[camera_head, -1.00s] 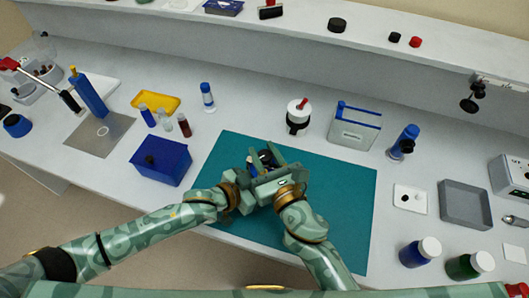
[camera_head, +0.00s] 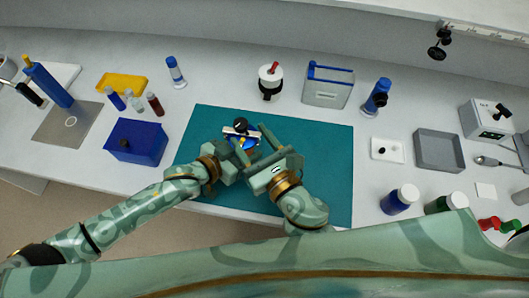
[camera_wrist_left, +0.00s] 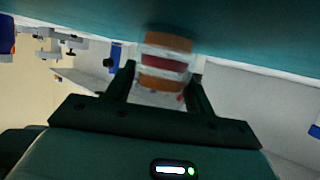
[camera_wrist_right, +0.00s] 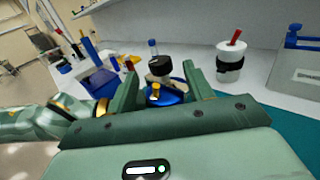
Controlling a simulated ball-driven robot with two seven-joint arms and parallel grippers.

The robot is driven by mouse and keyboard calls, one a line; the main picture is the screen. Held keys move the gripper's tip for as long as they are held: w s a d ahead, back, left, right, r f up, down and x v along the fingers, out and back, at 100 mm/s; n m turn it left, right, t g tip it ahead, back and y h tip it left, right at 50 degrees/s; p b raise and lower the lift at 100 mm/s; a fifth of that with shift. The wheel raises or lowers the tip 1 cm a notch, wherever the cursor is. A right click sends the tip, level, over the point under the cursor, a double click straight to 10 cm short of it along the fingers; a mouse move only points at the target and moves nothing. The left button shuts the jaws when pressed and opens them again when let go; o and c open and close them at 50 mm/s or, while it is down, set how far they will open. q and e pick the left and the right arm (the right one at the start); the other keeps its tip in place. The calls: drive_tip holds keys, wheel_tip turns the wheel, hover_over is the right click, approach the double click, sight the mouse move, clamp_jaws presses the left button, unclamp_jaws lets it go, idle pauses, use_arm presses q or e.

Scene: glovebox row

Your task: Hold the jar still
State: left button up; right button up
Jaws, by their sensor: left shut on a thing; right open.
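The jar (camera_wrist_left: 165,64) shows orange, red and white bands in the left wrist view, where the teal mat appears at the top. My left gripper (camera_wrist_left: 163,72) is shut on it, one finger on each side. In the head view the jar's black lid (camera_head: 240,123) shows above the mat (camera_head: 325,170), beside a blue part with a yellow knob (camera_wrist_right: 155,93). My right gripper (camera_head: 254,146) is open and close to the jar. In the right wrist view the lid (camera_wrist_right: 160,67) appears between and beyond its fingers. The jar's lower part is hidden in the head view.
A blue box (camera_head: 136,142) and yellow tray (camera_head: 122,83) stand left of the mat. A white pot with a red handle (camera_head: 270,80) and a rack (camera_head: 328,86) stand behind. A grey tray (camera_head: 438,150) and bottles (camera_head: 399,199) are at right. The mat's right part is clear.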

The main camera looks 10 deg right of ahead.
drive_tip(key=v, duration=0.6)
drive_tip(key=shift+s, duration=0.2)
